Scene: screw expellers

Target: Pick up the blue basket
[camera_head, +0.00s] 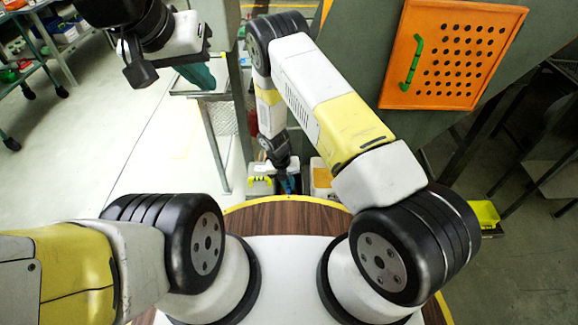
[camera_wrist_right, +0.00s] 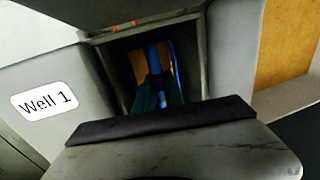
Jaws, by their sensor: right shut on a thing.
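My right gripper (camera_head: 284,168) points down just beyond the brown round tabletop edge. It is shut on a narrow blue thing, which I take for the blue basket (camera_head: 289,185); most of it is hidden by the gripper. In the right wrist view blue strips of the basket (camera_wrist_right: 174,72) show deep in a dark opening, beside dark green and orange-brown patches. My left gripper (camera_head: 140,72) is raised at the upper left, far from the basket; its fingers are not clear enough to tell their state.
A yellow-and-white box (camera_head: 262,185) stands close to the right gripper's left. An orange perforated panel (camera_head: 455,55) with a green handle is on the grey machine at upper right. A small yellow bin (camera_head: 484,213) sits at right.

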